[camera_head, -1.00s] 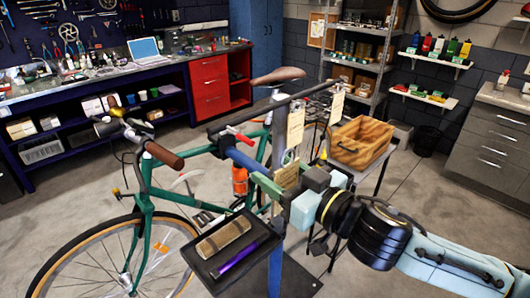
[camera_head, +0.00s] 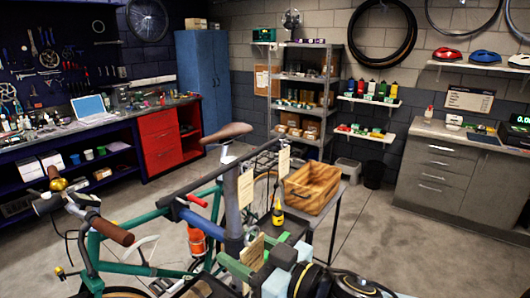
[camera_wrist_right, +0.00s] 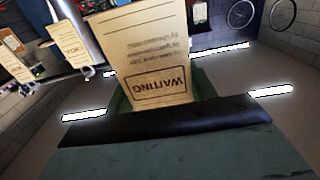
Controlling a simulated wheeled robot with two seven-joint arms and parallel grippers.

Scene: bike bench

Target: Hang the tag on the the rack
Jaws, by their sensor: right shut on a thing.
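My right gripper (camera_head: 262,266) is shut on a cream paper tag (camera_head: 252,250), low in the middle of the head view. In the right wrist view the tag (camera_wrist_right: 150,55) stands out from the jaws, its printed word "WAITING" upside down. The rack is a dark horizontal bar (camera_head: 215,172) above the bike stand. Two similar tags hang from it, one near the middle (camera_head: 246,187) and one toward the far end (camera_head: 284,162). The held tag is below and nearer than the bar, apart from the hanging tags. The held tag's top end is hard to make out. My left gripper is not in view.
A green bike (camera_head: 150,220) is clamped at the stand on the left. A wooden crate (camera_head: 312,187) sits on a small table just right of the rack, with a yellow-and-black bottle (camera_head: 278,213) near it. Open floor (camera_head: 400,240) lies to the right.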

